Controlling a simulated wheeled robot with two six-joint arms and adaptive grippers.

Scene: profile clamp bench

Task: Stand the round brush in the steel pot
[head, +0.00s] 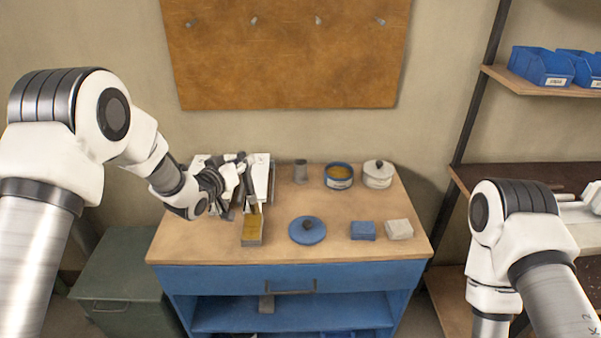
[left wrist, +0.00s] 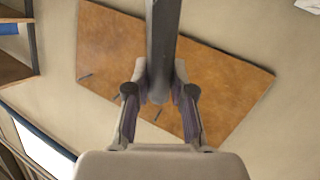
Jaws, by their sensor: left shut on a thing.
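My left gripper (head: 240,174) is over the back left of the bench, shut on a long dark grey shaft (left wrist: 162,45), which I take to be the round brush. In the left wrist view the shaft runs between the two fingers and out of the top of the picture. In the head view its dark length (head: 251,188) hangs below the fingers; I cannot make out its bristles. The steel pot (head: 300,171), a small grey cylinder, stands upright at the back of the bench, right of the gripper and apart from it.
Bare bench (head: 285,205) lies between.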

